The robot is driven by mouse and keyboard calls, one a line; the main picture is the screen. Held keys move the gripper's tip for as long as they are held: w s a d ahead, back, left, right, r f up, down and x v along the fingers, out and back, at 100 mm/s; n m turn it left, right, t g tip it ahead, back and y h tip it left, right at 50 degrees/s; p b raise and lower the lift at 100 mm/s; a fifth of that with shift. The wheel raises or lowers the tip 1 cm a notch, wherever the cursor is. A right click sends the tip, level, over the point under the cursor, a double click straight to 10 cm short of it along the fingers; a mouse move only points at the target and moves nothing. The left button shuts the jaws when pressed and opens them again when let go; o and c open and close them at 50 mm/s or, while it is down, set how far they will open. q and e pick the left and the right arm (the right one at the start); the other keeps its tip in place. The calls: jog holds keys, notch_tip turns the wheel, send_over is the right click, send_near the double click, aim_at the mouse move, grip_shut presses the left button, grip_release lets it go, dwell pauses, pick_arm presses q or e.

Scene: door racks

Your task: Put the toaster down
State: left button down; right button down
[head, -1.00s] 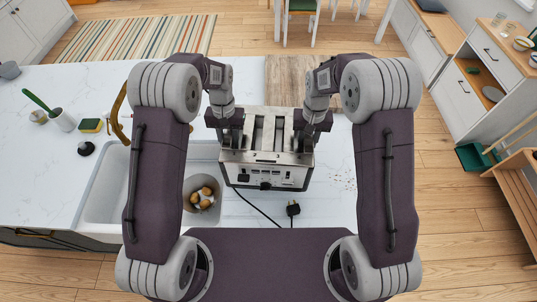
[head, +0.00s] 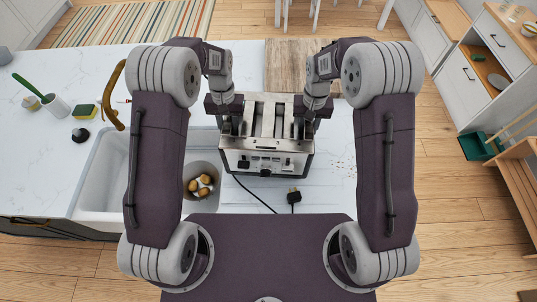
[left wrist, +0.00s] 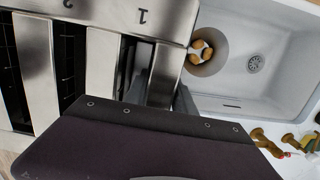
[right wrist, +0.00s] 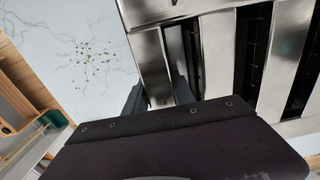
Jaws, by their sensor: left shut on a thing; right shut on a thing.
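The silver toaster (head: 267,140) is upright in the middle of the head view, over the white counter, with its control side facing me. My left gripper (head: 231,122) is shut on the toaster's left end wall, and my right gripper (head: 304,122) is shut on its right end wall. The slotted steel top also shows in the left wrist view (left wrist: 100,52) and the right wrist view (right wrist: 221,50). The black cord runs to a plug (head: 294,196) on the counter. I cannot tell whether the toaster's base touches the counter.
A wooden board (head: 290,65) is behind the toaster. Crumbs (head: 342,166) lie on the counter to the right. A sponge (head: 84,112) is far left.

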pick_arm(q)
notch_tip(320, 180, down, 3)
jog(key=shift+r+b, duration=0.1)
jog(key=shift+b, duration=1.1)
pick_arm(e)
notch_tip(320, 180, down, 3)
jog(key=shift+r, duration=0.15)
pick_arm(q)
jog(key=c, duration=1.4)
grip_release()
pick_arm(e)
jog(key=c, duration=1.4)
grip_release()
pick_arm(q)
jog(key=o, duration=0.3)
pick_arm(e)
jog(key=o, duration=0.4)
jog(key=shift+c, duration=0.2)
pick_arm(q)
jog(key=shift+o, duration=0.2)
jog(key=shift+s+r, duration=0.1)
jog(key=shift+s, duration=0.15)
pick_arm(e)
jog(key=shift+s, duration=0.25)
